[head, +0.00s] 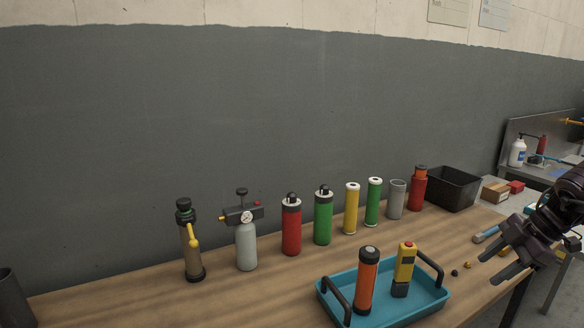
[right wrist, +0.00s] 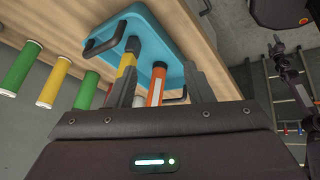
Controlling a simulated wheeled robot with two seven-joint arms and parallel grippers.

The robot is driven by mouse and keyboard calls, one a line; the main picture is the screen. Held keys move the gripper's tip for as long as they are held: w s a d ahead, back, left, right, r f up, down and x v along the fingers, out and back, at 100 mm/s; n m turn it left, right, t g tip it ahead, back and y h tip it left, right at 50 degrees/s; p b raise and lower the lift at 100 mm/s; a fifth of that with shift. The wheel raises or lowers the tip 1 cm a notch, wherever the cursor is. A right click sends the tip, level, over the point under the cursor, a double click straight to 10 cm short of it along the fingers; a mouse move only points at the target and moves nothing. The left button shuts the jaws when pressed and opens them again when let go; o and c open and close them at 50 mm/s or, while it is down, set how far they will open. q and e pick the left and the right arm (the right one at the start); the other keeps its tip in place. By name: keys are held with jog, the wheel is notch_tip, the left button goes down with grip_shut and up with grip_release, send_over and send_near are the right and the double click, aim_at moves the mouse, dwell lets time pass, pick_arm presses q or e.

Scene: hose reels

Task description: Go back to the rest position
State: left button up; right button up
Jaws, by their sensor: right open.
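My right gripper (head: 489,268) is at the right of the head view, at the table's right end, right of the blue tray (head: 409,318). Its two fingers are apart with nothing held between them. In the right wrist view, the fingers of the right gripper (right wrist: 161,75) are spread. The orange cylinder (right wrist: 157,86) and the yellow device (right wrist: 127,64) appear beyond them, apart from the fingers. In the head view, the orange cylinder (head: 367,281) and the yellow device (head: 404,264) stand upright in the tray. My left gripper is not in view.
A row stands along the wooden table's back: a brown pump (head: 191,245), a gauge bottle (head: 246,244), red (head: 291,228) and green (head: 323,222) canisters, several tubes and a black bin (head: 452,190). Small pieces (head: 467,265) lie near my right gripper. The table's front left is clear.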

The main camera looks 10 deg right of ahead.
jog(key=s+d+f+m+t+h, duration=0.1)
jog(key=s+d+f+m+t, duration=0.15)
jog(key=d+f, duration=0.55)
jog(key=s+d+f+m+t+h, duration=0.1)
jog(key=s+d+f+t, duration=0.2)
jog(key=f, duration=0.9)
jog(key=s+a+f+m+g+h, duration=0.15)
jog(key=s+f, duration=0.25)
jog(key=f, duration=0.4)
jog(key=s+f+m+t+h, duration=0.1)
jog(key=s+f+m, duration=0.15)
jog(key=f, duration=0.45)
jog(key=s+f+m+g+h, duration=0.1)
jog(key=s+f, duration=0.3)
jog(key=f, duration=0.4)
jog(key=s+a+f+m+g, duration=0.2)
jog(key=s+a+f, duration=0.6)
jog(key=a+f, duration=0.4)
jog(key=s+a+f+m+g, duration=0.1)
jog(key=s+a+f+g, duration=0.1)
jog(key=s+a+f, duration=0.85)
jog(key=s+a+f+g, duration=0.1)
jog(key=s+a, duration=0.1)
jog(key=a, duration=0.7)
jog(key=s+a+f+g, duration=0.1)
jog(key=s+a+f, duration=0.1)
jog(key=a, duration=0.7)
jog(key=shift+s+f+m+g, duration=0.2)
jog(key=shift+s+m+g, duration=0.15)
jog(key=shift+m+g, duration=0.1)
